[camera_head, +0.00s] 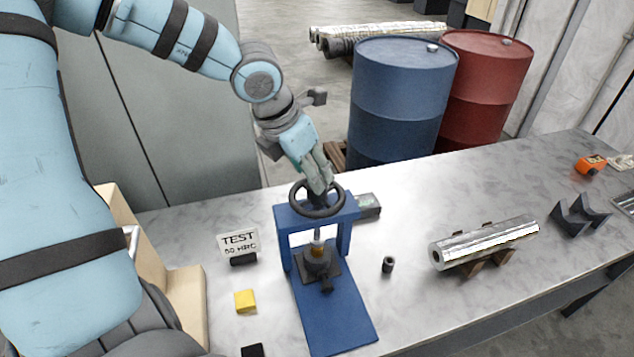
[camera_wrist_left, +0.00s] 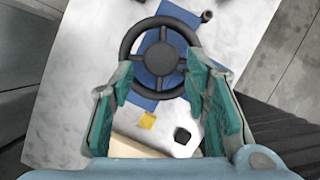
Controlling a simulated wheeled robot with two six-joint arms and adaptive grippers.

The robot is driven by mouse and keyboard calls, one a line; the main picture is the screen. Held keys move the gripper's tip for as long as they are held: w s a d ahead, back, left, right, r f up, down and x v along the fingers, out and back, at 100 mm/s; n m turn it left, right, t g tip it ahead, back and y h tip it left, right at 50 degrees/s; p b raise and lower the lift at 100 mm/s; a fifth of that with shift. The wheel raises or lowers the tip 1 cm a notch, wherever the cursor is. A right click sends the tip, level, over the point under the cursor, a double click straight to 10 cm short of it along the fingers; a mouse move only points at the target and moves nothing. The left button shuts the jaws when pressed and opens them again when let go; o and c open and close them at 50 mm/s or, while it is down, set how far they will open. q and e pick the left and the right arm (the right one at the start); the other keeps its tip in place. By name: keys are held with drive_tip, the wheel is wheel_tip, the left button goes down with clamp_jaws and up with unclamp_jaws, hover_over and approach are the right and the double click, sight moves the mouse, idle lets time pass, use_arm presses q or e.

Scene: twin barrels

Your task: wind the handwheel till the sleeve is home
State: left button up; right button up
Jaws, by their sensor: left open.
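A black handwheel (camera_head: 317,199) sits on top of a blue press frame (camera_head: 343,238) on the table. In the left wrist view the handwheel (camera_wrist_left: 161,57) shows from above, with its hub and spokes. My left gripper (camera_head: 321,188) is at the handwheel from above; in the left wrist view its two green-padded fingers (camera_wrist_left: 165,100) are apart, at either side of the wheel's near rim. I cannot tell whether they touch it. Below the wheel a shaft runs down to a dark fixture (camera_head: 318,263) with a brass-coloured ring. I cannot tell which part is the sleeve. My right gripper is not in view.
A small sign (camera_head: 238,243), a yellow block (camera_head: 245,301) and a small dark cylinder (camera_head: 388,264) stand around the press. A silver bar (camera_head: 486,243) rests on supports at the right. Blue (camera_head: 402,95) and red (camera_head: 487,85) barrels stand behind the table.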

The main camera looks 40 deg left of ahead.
sight(317, 197)
use_arm(q)
drive_tip(key=x, duration=0.3)
drive_tip(key=shift+w+f, duration=0.2)
drive_tip(key=shift+f, duration=0.4)
drive_tip(key=shift+d, duration=0.1)
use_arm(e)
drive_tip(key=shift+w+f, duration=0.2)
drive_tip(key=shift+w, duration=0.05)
use_arm(q)
drive_tip(key=shift+c, duration=0.3)
drive_tip(key=c, duration=0.8)
drive_tip(key=shift+c, duration=0.2)
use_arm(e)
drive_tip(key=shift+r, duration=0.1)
use_arm(q)
drive_tip(key=shift+r, duration=0.1)
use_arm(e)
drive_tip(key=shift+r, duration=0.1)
